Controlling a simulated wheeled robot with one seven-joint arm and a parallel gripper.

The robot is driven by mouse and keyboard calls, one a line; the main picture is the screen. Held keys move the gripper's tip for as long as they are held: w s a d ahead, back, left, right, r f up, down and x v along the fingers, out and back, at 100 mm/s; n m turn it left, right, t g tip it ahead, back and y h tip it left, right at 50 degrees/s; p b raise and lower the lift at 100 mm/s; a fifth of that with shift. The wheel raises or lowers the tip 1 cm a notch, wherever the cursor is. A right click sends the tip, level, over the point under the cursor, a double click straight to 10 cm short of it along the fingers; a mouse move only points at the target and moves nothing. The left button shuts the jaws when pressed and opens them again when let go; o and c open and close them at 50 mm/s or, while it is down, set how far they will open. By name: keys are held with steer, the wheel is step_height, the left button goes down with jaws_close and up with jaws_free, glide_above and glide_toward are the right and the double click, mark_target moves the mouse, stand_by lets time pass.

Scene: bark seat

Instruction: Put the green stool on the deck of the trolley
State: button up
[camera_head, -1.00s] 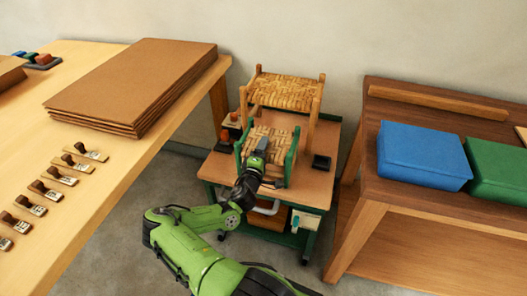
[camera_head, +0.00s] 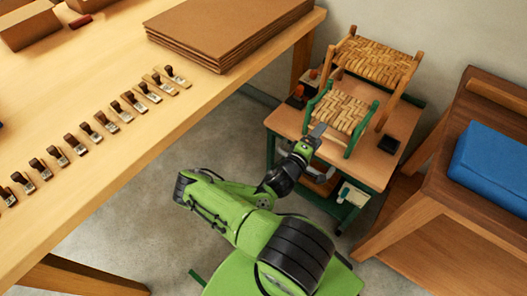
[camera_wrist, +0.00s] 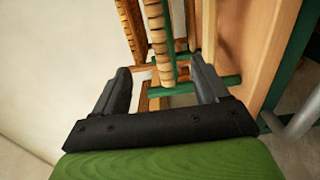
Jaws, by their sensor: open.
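The green stool (camera_head: 342,112), with green legs and a woven straw seat, stands upright on the tan deck (camera_head: 370,158) of the trolley, in front of a taller wooden stool. My gripper (camera_head: 318,131) is open at the near left edge of its seat. In the wrist view, the seat edge (camera_wrist: 158,40) lies beyond and between the spread fingers of my gripper (camera_wrist: 160,90); no hold on it shows. Its green legs (camera_wrist: 170,89) run across behind the fingers. The deck (camera_wrist: 240,50) is at the right of that view.
The taller wooden stool (camera_head: 375,60) stands close behind. A workbench (camera_head: 100,190) with stamps and cardboard (camera_head: 230,30) is at left. A dark wooden table (camera_head: 450,190) with a blue box (camera_head: 490,165) is at right.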

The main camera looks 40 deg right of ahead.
steer(key=w+a+r+m+g+y, duration=0.2)
steer(key=a+r+m+y, duration=0.3)
steer(key=a, duration=0.5)
steer(key=w+a+r+m+g+y, duration=0.1)
steer(key=w+a+r+m+y, duration=0.15)
steer(key=a+m+y, duration=0.55)
steer(key=s+a+r+n+t+y, duration=0.2)
steer(key=s+a+r+n+t, duration=0.1)
steer(key=a+r, duration=0.6)
steer(key=s+a+r+n+t+y, duration=0.2)
steer(key=s+a+r+n, duration=0.3)
steer(key=a+r+n, duration=0.3)
steer(key=shift+s+a+r+t+y, duration=0.4)
steer(key=shift+a+r+t, duration=0.05)
steer(key=shift+r+t, duration=0.1)
